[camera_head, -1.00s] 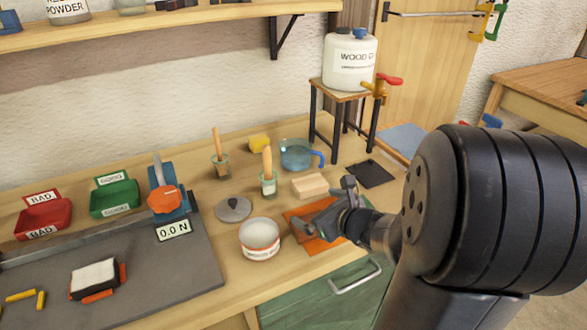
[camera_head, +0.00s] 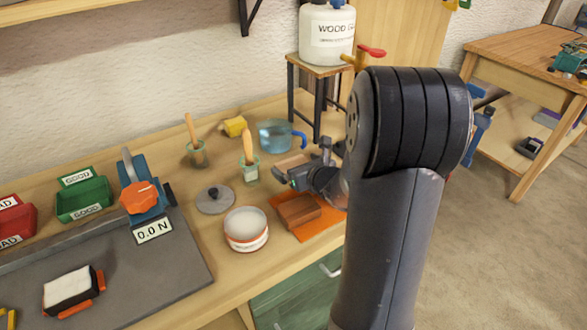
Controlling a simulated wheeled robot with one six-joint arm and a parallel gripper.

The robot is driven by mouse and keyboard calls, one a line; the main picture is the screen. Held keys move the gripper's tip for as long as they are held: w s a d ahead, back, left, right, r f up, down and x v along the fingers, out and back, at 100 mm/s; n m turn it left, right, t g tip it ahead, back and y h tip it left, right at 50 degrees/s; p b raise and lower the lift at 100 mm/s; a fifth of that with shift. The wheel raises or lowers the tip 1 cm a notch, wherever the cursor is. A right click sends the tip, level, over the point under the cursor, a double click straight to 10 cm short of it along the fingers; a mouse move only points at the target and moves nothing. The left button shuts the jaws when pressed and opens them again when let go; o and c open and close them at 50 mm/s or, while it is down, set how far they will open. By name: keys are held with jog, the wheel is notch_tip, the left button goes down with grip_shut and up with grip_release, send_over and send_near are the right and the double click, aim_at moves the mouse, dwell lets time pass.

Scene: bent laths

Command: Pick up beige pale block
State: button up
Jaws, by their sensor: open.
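The beige pale block (camera_head: 290,163) lies on the workbench behind the orange mat, partly hidden by my gripper. My gripper (camera_head: 302,168) is open, with its fingers low in front of and around the near side of the block. I cannot tell whether they touch it. My arm comes in from the right.
A brown block (camera_head: 298,209) lies on the orange mat (camera_head: 326,218), close below my gripper. A white tub (camera_head: 246,230), a grey lid (camera_head: 215,199), a jar with a brush (camera_head: 249,173) and a blue jug (camera_head: 275,135) stand nearby. The stool (camera_head: 321,70) with the glue container stands behind.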

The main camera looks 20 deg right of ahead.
aim_at(293, 163)
jog(key=shift+x, duration=1.85)
jog(key=shift+c, duration=0.3)
jog(key=c, duration=0.9)
jog(key=shift+o, duration=0.2)
